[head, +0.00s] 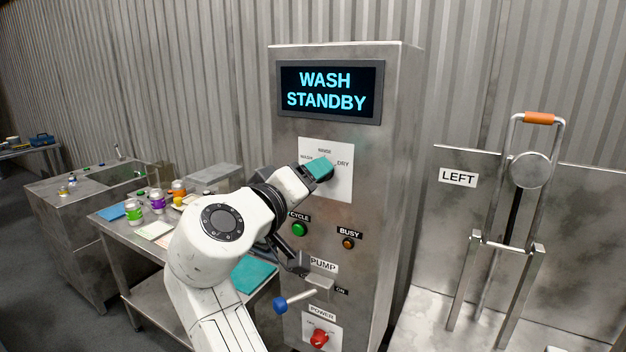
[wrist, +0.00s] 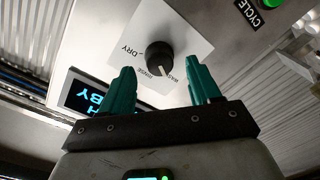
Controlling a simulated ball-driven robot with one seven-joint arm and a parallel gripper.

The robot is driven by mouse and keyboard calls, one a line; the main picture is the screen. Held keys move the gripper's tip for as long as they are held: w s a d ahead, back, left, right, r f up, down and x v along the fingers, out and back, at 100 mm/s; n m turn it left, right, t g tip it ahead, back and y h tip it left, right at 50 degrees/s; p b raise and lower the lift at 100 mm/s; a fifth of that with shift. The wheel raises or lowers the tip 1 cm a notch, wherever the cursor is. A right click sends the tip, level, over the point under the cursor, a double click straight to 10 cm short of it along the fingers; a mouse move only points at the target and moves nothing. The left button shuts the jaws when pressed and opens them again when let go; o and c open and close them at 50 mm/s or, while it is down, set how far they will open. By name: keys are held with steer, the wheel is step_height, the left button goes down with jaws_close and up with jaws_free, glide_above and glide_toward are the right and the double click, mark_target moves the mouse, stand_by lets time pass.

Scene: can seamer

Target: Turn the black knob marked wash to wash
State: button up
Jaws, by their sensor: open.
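The black wash knob (wrist: 159,56) sits on a white plate (wrist: 182,32) marked DRY, RINSE and WASH in the wrist view. Its white pointer line faces the WASH side of the dial, close to that word; its exact alignment is hard to tell. My gripper (wrist: 159,64) is open, with one teal finger on each side of the knob's line. The fingertips appear short of the knob, and contact cannot be told. In the head view my gripper (head: 321,167) is in front of the dial plate (head: 341,188) and largely hides the knob.
The display (head: 329,91) above reads WASH STANDBY. Below are the green cycle button (head: 299,229), the busy lamp (head: 348,243), the blue-tipped pump lever (head: 296,299) and the red power knob (head: 319,338). A cluttered table (head: 128,270) stands left.

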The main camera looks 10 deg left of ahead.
steer(key=b+v, duration=0.1)
steer(key=v, duration=0.7)
steer(key=shift+s, duration=0.15)
steer(key=s+d+f+m+g+y, duration=0.1)
steer(key=s+d+f+g, duration=0.15)
steer(key=d+f, duration=0.8)
steer(key=s+d+f+m+g, duration=0.1)
steer(key=d+f+g, duration=0.3)
steer(key=d+f, duration=0.65)
steer(key=s+d+f+g+y, duration=0.1)
steer(key=s+d+f+g, duration=0.15)
steer(key=d+f, duration=0.75)
steer(key=s+d+f+m+g+y, duration=0.15)
steer(key=s+d+f+g, duration=0.3)
steer(key=s+f, duration=0.75)
steer(key=s+d+f+m+g+y, duration=0.1)
steer(key=s+d+f, duration=0.1)
steer(key=s, duration=0.6)
steer(key=s+d+f+m+g+y, duration=0.1)
steer(key=s+f, duration=0.3)
steer(key=s, duration=0.5)
steer(key=shift+d+m, duration=0.35)
steer(key=shift+d, duration=0.15)
